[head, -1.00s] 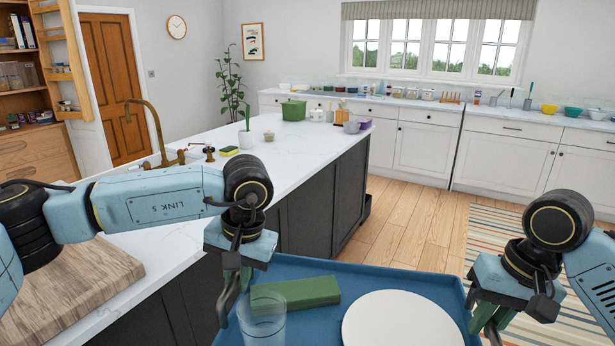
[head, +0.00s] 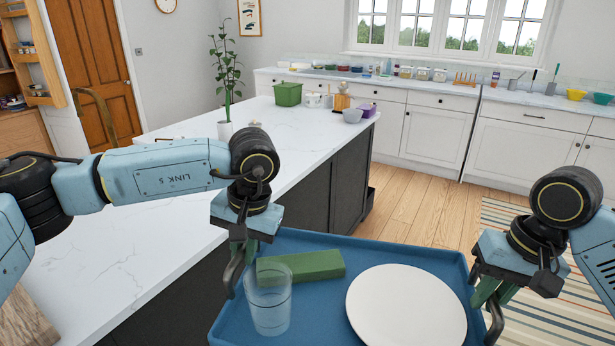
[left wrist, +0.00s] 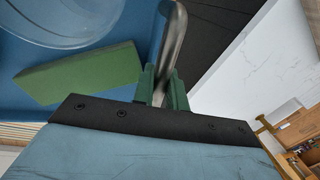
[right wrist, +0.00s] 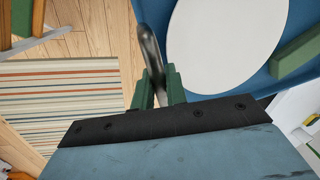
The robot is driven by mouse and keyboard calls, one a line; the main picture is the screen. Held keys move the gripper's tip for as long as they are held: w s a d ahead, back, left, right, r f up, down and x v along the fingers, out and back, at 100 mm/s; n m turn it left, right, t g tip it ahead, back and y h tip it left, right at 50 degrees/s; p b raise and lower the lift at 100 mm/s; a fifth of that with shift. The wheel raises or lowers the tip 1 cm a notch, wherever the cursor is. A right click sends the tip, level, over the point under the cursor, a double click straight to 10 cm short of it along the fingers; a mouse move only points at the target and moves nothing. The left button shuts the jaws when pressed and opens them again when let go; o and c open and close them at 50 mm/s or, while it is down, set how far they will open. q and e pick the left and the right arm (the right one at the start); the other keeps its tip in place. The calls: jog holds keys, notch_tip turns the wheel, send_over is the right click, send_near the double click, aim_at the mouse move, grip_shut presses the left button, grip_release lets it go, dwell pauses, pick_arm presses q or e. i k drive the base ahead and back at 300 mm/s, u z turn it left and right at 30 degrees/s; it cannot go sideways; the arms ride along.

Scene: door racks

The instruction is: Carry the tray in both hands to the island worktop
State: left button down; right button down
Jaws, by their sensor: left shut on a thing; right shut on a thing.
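The blue tray (head: 313,322) is held off the floor between my two grippers, beside the island. It carries a clear glass (head: 268,300), a green block (head: 303,265) and a round white plate (head: 406,307). My left gripper (head: 238,262) is shut on the tray's left handle, a curved metal bar (left wrist: 172,45). My right gripper (head: 490,300) is shut on the right handle (right wrist: 152,52). The island worktop (head: 160,220) is white and lies to the left of the tray, partly hidden by my left arm. The tray looks roughly level.
A striped rug (head: 530,250) lies right.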

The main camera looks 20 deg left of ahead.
aim_at(205, 196)
jog(key=i, duration=2.3)
jog(key=u, duration=2.5)
jog(key=i, duration=0.4)
jog(key=z, duration=1.6)
